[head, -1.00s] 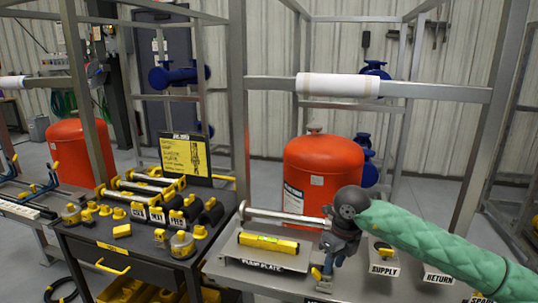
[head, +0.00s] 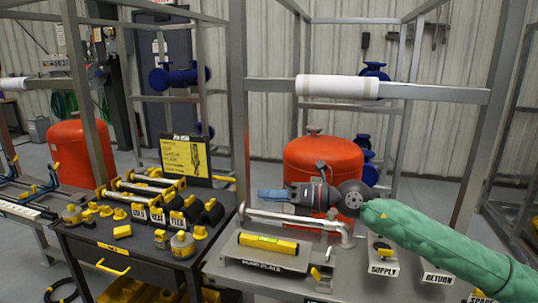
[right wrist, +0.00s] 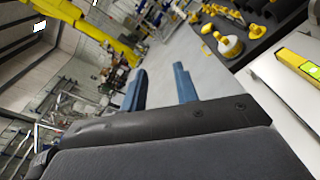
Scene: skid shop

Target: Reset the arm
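My right arm comes in from the right in a green padded sleeve. My right gripper (head: 266,196) points left in the head view, above the pipe and in front of the orange tank. Its blue fingertips also show in the right wrist view (right wrist: 160,82), spread apart with nothing between them, so it is open and empty. My left gripper is not in view.
Below the gripper, a metal pipe (head: 290,221) with an elbow lies over the bench (head: 225,268), near a yellow level (head: 268,243). The orange tank (head: 300,160) stands behind. A dark cart (head: 88,240) with yellow fittings is left. Frame posts (head: 239,110) rise nearby.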

